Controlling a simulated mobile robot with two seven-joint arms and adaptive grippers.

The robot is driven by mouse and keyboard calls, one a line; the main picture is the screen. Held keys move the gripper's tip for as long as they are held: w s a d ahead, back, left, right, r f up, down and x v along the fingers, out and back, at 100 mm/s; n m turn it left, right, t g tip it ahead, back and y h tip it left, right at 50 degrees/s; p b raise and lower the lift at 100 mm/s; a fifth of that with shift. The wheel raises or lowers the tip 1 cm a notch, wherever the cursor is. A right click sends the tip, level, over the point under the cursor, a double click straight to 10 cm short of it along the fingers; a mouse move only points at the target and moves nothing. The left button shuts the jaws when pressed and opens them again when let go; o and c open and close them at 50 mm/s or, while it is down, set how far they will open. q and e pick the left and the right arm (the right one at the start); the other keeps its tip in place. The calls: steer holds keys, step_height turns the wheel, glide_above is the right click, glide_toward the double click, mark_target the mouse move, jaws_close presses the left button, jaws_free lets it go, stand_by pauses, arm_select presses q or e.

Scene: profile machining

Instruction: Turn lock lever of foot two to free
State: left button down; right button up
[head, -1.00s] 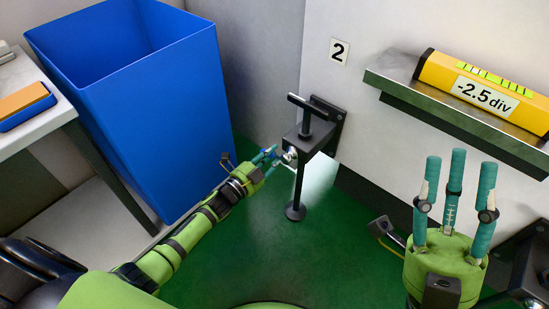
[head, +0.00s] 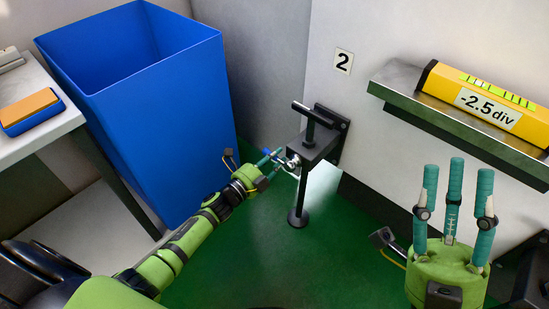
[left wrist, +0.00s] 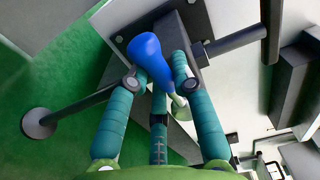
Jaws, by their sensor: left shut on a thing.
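Foot two (head: 316,143) is a black bracket on the wall beside the "2" sign (head: 343,61). It has a T-handle (head: 316,113) on top and an upright spindle with a round pad (head: 297,219) at the floor. Its lock lever has a blue grip (left wrist: 148,57), seen between the fingers in the left wrist view. My left gripper (head: 276,160) is shut on the lever at the left side of the bracket; the fingers partly hide the lever in the head view. My right gripper (head: 455,190) is open and empty, fingers upright, at the lower right.
A tall blue bin (head: 150,120) stands left of the foot, close to my left arm. A table with an orange and blue block (head: 30,110) is at the far left. A shelf (head: 455,128) bearing a yellow level marked "-2.5div" (head: 487,103) juts from the right wall.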

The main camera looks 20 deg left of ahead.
arm_select(q)
steer(key=shift+r, duration=0.1)
steer(key=c, duration=1)
jaws_free()
steer(key=shift+c, duration=0.2)
steer(key=shift+s+a, duration=0.1)
steer(key=shift+s, duration=0.15)
steer(key=v, duration=1.1)
steer(key=shift+s, duration=0.25)
